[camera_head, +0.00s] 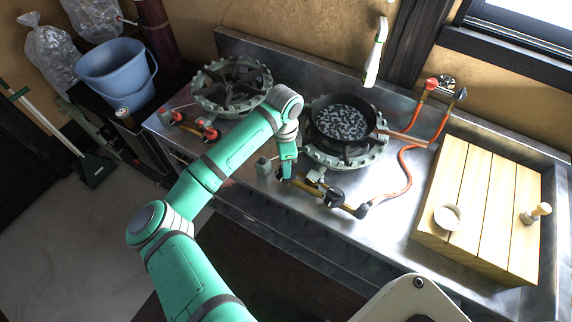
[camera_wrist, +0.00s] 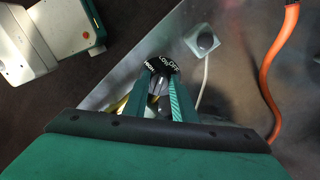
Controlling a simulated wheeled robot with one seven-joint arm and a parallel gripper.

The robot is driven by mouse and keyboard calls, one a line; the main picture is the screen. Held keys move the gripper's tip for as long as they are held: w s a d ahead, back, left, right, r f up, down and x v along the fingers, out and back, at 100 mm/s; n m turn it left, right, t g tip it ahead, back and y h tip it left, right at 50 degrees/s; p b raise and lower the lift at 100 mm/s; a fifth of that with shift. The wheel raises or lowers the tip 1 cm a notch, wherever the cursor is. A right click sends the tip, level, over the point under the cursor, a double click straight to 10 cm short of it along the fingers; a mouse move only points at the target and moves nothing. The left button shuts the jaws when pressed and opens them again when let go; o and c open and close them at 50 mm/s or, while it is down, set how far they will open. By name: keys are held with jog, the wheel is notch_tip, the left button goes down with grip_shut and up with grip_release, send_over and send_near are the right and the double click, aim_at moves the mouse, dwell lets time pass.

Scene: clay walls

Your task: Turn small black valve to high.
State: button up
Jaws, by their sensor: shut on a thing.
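The small black valve (camera_wrist: 160,66) shows in the wrist view as a dark dial with white lettering for HIGH, LOW and OFF. My gripper (camera_wrist: 159,86) has its two green fingers on either side of the dial's grip and is shut on it. The fingers hide part of the knob, and I cannot tell its exact setting. In the head view my gripper (camera_head: 287,172) is at the front of the counter, left of the larger black knob (camera_head: 333,195); the small valve is mostly hidden there.
A black pan (camera_head: 343,118) sits on the right burner (camera_head: 346,158) just behind my gripper. An orange hose (camera_head: 405,168) runs along the right. The left burner (camera_head: 231,88) is empty. A slatted wooden board (camera_head: 475,235) lies at the right.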

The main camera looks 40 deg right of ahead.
jog(key=n, duration=0.6)
jog(key=shift+s, duration=0.1)
jog(key=n, duration=0.6)
jog(key=shift+h, duration=0.3)
jog(key=shift+a, duration=0.1)
jog(key=o, duration=1)
jog(key=shift+o, duration=0.2)
jog(key=shift+r, duration=0.1)
